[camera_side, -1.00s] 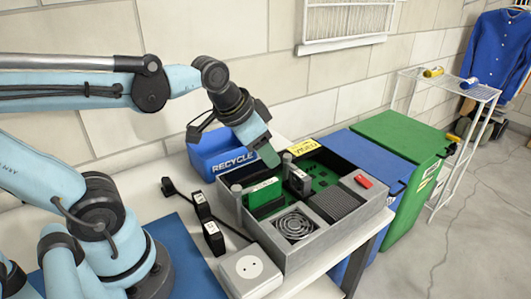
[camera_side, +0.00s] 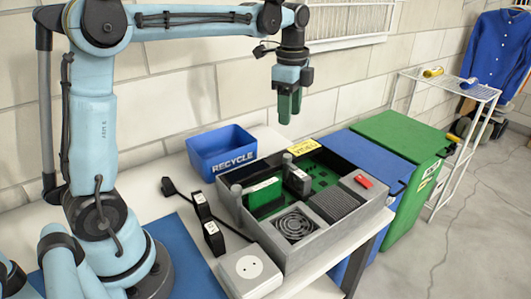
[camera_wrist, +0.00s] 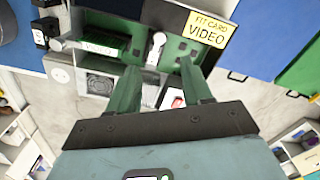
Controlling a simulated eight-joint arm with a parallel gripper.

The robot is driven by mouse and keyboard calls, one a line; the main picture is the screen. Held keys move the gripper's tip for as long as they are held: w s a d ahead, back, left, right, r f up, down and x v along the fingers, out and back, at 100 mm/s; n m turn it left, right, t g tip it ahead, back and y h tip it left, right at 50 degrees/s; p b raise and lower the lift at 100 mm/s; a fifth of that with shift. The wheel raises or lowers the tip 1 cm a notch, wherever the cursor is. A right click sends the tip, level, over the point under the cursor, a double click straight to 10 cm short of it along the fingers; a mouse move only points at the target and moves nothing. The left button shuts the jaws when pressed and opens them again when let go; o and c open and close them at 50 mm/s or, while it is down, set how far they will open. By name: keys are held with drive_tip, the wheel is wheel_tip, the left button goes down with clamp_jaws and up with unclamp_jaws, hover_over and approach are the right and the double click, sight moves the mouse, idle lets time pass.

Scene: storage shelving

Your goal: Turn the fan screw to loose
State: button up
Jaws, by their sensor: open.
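The fan (camera_side: 295,226) is a dark round grille set in the front of the grey open computer case (camera_side: 340,234). It also shows in the wrist view (camera_wrist: 100,85), left of the fingers. No fan screw can be made out clearly. My gripper (camera_side: 289,115) has two green fingers pointing down. It hangs in the air above and behind the case, touching nothing. In the wrist view my gripper (camera_wrist: 158,80) has its fingers apart with nothing held between them.
In the case are a green card (camera_side: 264,196), a dark upright card (camera_side: 298,180), a ribbed grey block (camera_side: 334,203) and a red piece (camera_side: 363,181). A blue recycle bin (camera_side: 222,152) stands behind. A white socket box (camera_side: 249,274) and black plugs lie left.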

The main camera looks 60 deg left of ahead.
sight(287, 155)
wheel_tip(287, 155, down, 12)
drive_tip(key=shift+r, duration=0.2)
idle(0.4)
clamp_jaws()
